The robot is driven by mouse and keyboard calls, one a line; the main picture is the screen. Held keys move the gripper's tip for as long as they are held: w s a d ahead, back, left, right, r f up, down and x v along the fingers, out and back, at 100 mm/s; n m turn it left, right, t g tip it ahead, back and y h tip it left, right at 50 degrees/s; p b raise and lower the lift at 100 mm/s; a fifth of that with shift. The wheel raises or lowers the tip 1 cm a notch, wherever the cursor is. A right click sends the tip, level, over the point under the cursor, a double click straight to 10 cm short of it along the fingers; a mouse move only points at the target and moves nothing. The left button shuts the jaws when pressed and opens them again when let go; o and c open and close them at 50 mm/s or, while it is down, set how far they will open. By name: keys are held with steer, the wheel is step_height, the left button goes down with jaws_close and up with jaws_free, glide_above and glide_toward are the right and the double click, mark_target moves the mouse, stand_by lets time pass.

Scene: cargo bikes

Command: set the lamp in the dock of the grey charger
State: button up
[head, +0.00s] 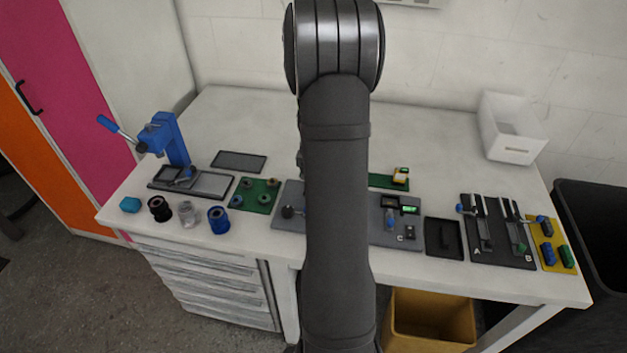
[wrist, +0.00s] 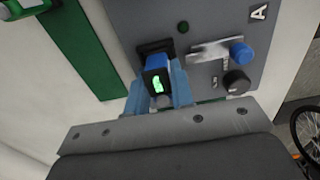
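In the wrist view my gripper (wrist: 158,90) has its two pale blue fingers around a small blue lamp (wrist: 157,64), which has a black face with a lit green mark. The fingers look closed on its sides. The lamp is over or in a dark dock (wrist: 142,51) on the grey charger (wrist: 205,20). I cannot tell whether it is seated. The charger carries a metal lever, a blue knob, a black knob and the letter A. In the head view the grey charger panel (head: 377,236) shows either side of my arm, which hides its middle and my gripper.
A green board (wrist: 78,45) lies beside the charger. In the head view a black tray (head: 443,238) and a dark lever board (head: 490,250) are on the right. A green mat (head: 256,194) and blue press (head: 170,140) are on the left.

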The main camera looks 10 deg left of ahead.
steer(key=o, duration=0.5)
steer(key=shift+o, duration=0.2)
step_height(320, 180, up, 17)
steer(key=shift+r, duration=0.2)
step_height(320, 180, down, 18)
steer(key=shift+r, duration=0.35)
stand_by(0.4)
steer(key=shift+r, duration=0.1)
